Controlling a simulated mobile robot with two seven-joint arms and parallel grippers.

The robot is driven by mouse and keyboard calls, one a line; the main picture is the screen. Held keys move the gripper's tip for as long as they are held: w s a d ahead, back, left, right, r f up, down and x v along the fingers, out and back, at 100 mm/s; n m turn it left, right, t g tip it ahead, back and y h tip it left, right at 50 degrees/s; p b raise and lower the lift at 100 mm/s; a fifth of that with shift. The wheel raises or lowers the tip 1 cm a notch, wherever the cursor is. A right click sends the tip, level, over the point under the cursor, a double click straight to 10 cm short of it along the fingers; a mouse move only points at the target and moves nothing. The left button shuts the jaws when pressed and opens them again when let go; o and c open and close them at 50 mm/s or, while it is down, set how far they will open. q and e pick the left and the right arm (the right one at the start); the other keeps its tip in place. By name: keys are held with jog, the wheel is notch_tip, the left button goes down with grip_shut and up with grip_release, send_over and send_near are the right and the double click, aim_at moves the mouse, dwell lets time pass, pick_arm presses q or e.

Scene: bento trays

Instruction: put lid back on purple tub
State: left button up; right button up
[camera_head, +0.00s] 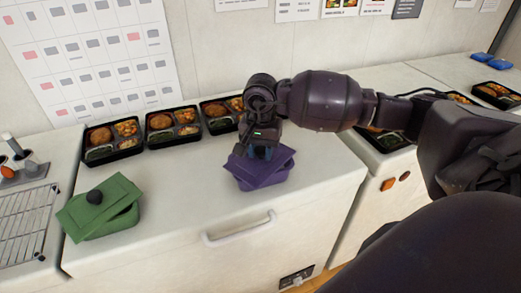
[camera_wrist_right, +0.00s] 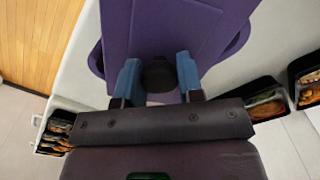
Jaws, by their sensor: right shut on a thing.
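The purple tub (camera_head: 258,186) stands on the white counter right of the middle in the head view. The purple lid (camera_head: 273,167) is over its top, turned askew to the rim, with corners sticking out past it. Whether the lid touches the rim all round I cannot tell. My right gripper (camera_head: 262,152) is above the lid, pointing down. In the right wrist view, my right gripper (camera_wrist_right: 159,75) has its blue fingers shut on the lid's dark knob (camera_wrist_right: 158,76). The lid (camera_wrist_right: 165,25) hides most of the tub (camera_wrist_right: 239,42). My left gripper is not in view.
A green tub (camera_head: 110,224) with a tilted green lid (camera_head: 113,196) and dark knob stands at left. Several bento trays (camera_head: 112,154) line the back of the counter. A wire rack (camera_head: 22,225) is at far left. The counter between the tubs is clear.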

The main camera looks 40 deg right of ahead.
dwell(0.4)
jog(key=o, duration=1)
jog(key=shift+o, duration=0.5)
jog(key=o, duration=0.4)
jog(key=shift+r, duration=0.1)
